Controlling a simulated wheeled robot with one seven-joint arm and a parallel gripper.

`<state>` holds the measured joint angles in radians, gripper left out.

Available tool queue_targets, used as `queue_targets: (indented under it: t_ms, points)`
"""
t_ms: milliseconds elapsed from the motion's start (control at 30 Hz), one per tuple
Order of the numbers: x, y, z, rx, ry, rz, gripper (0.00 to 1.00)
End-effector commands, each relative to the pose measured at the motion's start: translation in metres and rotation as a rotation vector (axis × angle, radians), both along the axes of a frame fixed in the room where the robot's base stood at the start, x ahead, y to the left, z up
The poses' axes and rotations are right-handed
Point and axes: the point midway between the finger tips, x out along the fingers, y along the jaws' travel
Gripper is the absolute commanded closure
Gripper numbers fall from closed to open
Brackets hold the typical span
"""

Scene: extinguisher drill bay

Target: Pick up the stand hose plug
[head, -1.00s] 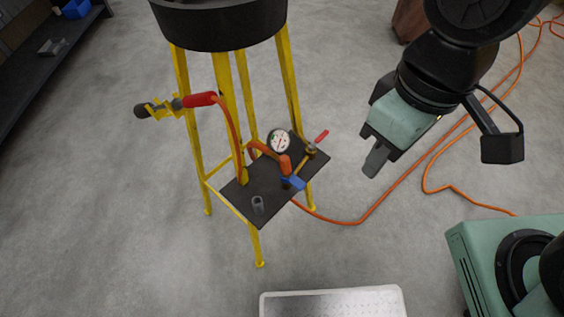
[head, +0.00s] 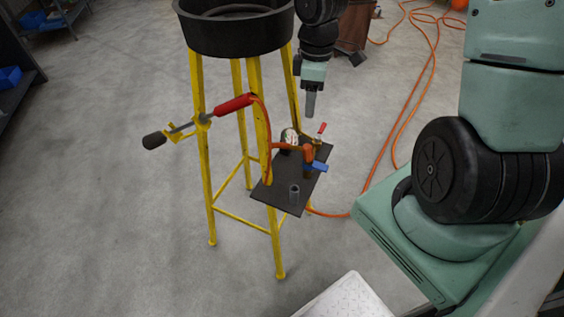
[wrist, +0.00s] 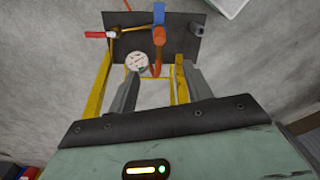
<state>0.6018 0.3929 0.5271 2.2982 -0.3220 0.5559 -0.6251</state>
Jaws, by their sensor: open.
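An orange plug-like fitting (head: 308,153) with an orange hose stands on the dark plate (head: 268,192) of the yellow stand; I take it to be the hose plug. In the wrist view the orange fitting (wrist: 159,36) lies just beyond the fingertips, near the middle. My gripper (head: 311,112) points down above the far right part of the plate. In the wrist view my gripper (wrist: 162,75) has its two fingers wide apart, with nothing held. The gauge (wrist: 136,61) shows between them, near the left finger.
A red lever (head: 322,128) and a blue lever (head: 319,167) flank the fitting. A small grey cup (head: 294,194) sits at the plate's near edge. The stand's black basin (head: 235,35) and yellow legs rise close by. A red-handled nozzle (head: 233,106) hangs at left.

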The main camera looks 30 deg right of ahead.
Motion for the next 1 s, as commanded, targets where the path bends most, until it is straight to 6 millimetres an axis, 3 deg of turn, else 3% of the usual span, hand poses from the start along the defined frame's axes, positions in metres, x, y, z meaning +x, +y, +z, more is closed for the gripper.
queue_targets:
  t_ms: [500,867,1000]
  points:
    - [-0.004,0.002,-0.097,0.001,0.004,0.003,0.50]
    - [-0.004,0.003,-0.129,0.001,0.002,0.001,0.50]
    - [-0.006,0.003,-0.151,0.001,0.005,0.002,0.50]
